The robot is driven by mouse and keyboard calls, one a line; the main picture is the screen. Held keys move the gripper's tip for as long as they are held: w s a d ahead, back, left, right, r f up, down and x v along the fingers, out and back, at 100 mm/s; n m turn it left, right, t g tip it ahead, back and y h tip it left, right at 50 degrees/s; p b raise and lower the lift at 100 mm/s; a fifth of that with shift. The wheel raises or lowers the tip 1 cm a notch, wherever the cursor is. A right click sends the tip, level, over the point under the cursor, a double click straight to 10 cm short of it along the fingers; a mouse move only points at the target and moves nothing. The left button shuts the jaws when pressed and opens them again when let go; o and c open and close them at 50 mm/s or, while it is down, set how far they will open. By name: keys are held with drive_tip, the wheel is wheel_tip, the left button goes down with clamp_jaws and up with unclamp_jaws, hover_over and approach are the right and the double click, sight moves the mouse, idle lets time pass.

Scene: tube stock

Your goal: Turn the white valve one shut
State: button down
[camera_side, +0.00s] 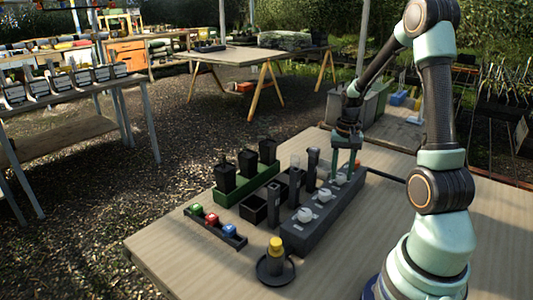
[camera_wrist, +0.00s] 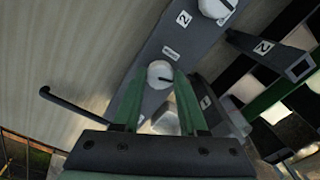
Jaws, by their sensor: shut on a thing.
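A dark grey valve block (camera_side: 300,235) stands on the wooden table, with white valves in a row along its top. White valve one (camera_wrist: 160,74) sits between my fingertips in the wrist view, and a small dark mark shows on its top. In the side view it is the far valve (camera_side: 341,179), partly hidden by the fingers. My gripper (camera_side: 344,174) points down over the far end of the block. In the wrist view my gripper (camera_wrist: 161,74) is shut on valve one. White valve two (camera_wrist: 217,8) sits beside a label "2", clear of the fingers.
Upright dark tube holders (camera_side: 273,203) stand left of the block, close to it. The front left table is bare.

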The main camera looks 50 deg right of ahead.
sight(341, 175)
drive_tip(key=shift+r+m, duration=0.15)
drive_tip(key=shift+m, duration=1.55)
drive_tip(key=shift+d, duration=0.1)
drive_tip(key=shift+c, duration=2.2)
unclamp_jaws()
wheel_tip(341, 175, up, 12)
